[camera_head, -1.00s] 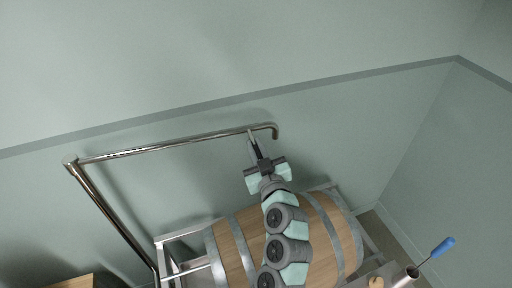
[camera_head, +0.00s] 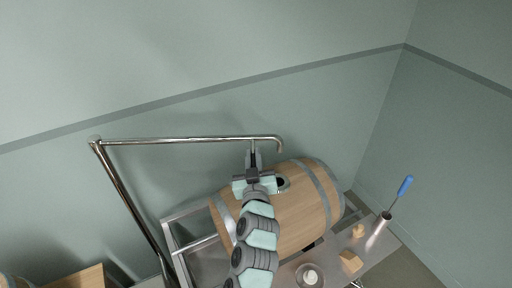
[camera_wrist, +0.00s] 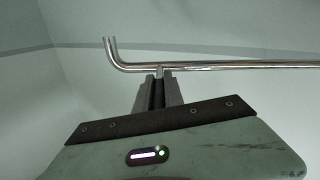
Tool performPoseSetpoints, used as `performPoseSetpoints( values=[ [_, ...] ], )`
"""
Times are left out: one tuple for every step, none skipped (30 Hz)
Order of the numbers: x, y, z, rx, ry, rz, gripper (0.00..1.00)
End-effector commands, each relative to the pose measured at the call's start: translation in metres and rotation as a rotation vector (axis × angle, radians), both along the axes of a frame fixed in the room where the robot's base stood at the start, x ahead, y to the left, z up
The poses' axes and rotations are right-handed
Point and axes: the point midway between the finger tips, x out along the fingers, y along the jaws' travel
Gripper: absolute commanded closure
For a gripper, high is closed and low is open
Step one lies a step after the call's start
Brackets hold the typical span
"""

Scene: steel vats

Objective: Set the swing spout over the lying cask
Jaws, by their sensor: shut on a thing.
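The swing spout (camera_head: 190,140) is a thin shiny steel pipe reaching right from the top of a steel post (camera_head: 130,205), with its outlet end bent down. The lying cask (camera_head: 300,215) is wooden with grey hoops and rests on its side, with a dark round opening (camera_head: 281,184) on its upper side. The spout's outlet appears just above this opening in the head view; the height gap cannot be told. My gripper (camera_head: 254,150) is shut on a small peg under the spout, near its bent end. The wrist view also shows the spout (camera_wrist: 220,66) across my fingertips (camera_wrist: 160,76).
A metal frame (camera_head: 175,235) holds the cask. At the lower right, a bench (camera_head: 335,245) carries wooden blocks (camera_head: 350,261), a round white item (camera_head: 309,277) and a metal cylinder (camera_head: 378,232) with a blue-handled tool (camera_head: 405,186). A wall stands behind the spout.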

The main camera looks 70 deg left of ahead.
Motion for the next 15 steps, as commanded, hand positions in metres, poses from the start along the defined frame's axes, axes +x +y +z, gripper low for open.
performPoseSetpoints(
  values=[
    [-0.006, -0.006, 0.000, -0.008, 0.002, -0.008, 1.00],
    [-0.007, -0.009, -0.001, -0.008, 0.001, -0.015, 1.00],
    [-0.009, -0.013, -0.001, -0.008, 0.001, -0.023, 1.00],
    [-0.010, -0.016, -0.001, -0.007, 0.001, -0.028, 1.00],
    [-0.011, -0.018, 0.000, -0.007, 0.001, -0.032, 1.00],
    [-0.012, -0.020, 0.000, -0.008, 0.000, -0.037, 1.00],
    [-0.012, -0.021, 0.000, -0.007, 0.000, -0.039, 1.00],
    [-0.012, -0.022, 0.000, -0.007, -0.001, -0.041, 1.00],
    [-0.013, -0.022, 0.000, -0.007, -0.002, -0.042, 1.00],
    [-0.013, -0.023, -0.001, -0.007, -0.002, -0.043, 1.00],
    [-0.012, -0.023, -0.001, -0.006, -0.002, -0.043, 1.00],
    [-0.012, -0.023, -0.001, -0.006, -0.002, -0.043, 1.00],
    [-0.012, -0.023, -0.001, -0.006, -0.002, -0.043, 1.00],
    [-0.012, -0.023, 0.000, -0.006, -0.002, -0.043, 1.00],
    [-0.012, -0.023, 0.000, -0.006, -0.002, -0.043, 1.00]
  ],
)
